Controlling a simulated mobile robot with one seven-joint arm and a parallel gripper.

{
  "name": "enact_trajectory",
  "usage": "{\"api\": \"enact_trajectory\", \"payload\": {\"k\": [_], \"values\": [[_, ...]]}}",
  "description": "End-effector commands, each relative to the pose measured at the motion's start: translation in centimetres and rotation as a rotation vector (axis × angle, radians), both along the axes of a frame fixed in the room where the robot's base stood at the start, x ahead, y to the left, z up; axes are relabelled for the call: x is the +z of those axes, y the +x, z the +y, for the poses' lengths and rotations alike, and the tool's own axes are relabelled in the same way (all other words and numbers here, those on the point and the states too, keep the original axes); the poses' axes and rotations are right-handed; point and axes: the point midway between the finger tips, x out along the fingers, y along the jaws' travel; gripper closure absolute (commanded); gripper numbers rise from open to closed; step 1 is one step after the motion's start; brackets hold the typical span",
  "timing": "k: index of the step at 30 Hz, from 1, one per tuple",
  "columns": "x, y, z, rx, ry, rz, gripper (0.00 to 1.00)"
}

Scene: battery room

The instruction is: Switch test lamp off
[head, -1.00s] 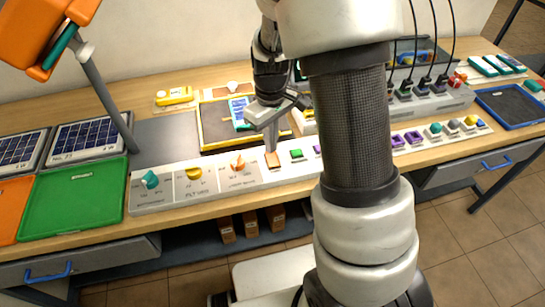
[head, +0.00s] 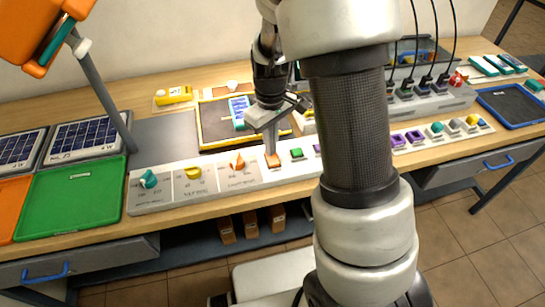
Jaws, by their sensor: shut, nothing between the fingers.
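A long light control panel (head: 215,187) lies along the front of the bench in the head view. It carries a teal knob (head: 149,179), a yellow knob (head: 193,172), an orange knob (head: 237,162) and a green button (head: 296,153). My gripper (head: 272,160) points down at the panel between the orange knob and the green button. Its fingers are shut with nothing seen between them. The small tan part of the panel under the fingertips is mostly hidden, and I cannot tell if they touch it. I cannot tell which control is the test lamp's.
A yellow-rimmed tray (head: 205,122) lies behind the panel. A green tray (head: 70,200) and solar panels (head: 88,138) are at left, beside a grey post (head: 105,95) with an orange head (head: 40,30). A blue-rimmed tray (head: 515,127) is at right. My arm hides the middle of the panel.

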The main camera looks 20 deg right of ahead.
Motion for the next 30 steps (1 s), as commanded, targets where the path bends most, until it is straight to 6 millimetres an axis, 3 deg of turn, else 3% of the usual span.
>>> {"api": "enact_trajectory", "payload": {"k": [8, 30], "values": [[0.4, -0.1, 0.0, 0.0, 0.0, 0.002, 1.0], [6.4, 0.0, 0.0, -0.001, 0.0, 0.0, 1.0]]}}
